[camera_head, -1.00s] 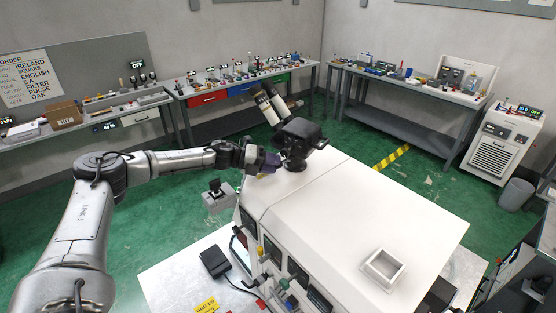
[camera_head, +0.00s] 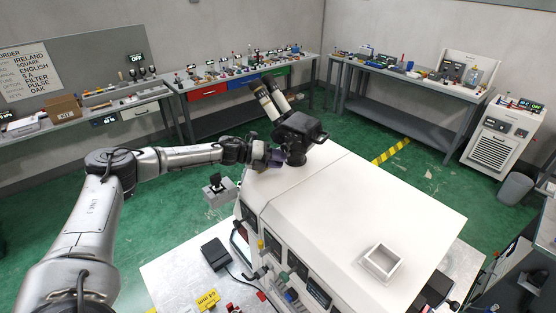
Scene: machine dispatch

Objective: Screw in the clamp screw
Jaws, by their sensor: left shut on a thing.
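A black microscope head (camera_head: 299,130) with two pale eyepiece tubes (camera_head: 271,99) stands on the far left part of a large white machine housing (camera_head: 345,205). My left gripper (camera_head: 278,158) is at the left side of the black mount under the head. It is shut, and what it grips is small and hidden by the fingers; the clamp screw itself cannot be made out. My right gripper is not in view.
A square white tray (camera_head: 381,263) sits on the housing top. A grey box with a black knob (camera_head: 218,190) is left of the housing. A black pedal-like box (camera_head: 215,254) and a yellow tag (camera_head: 207,299) lie on the bench in front. Benches line the walls.

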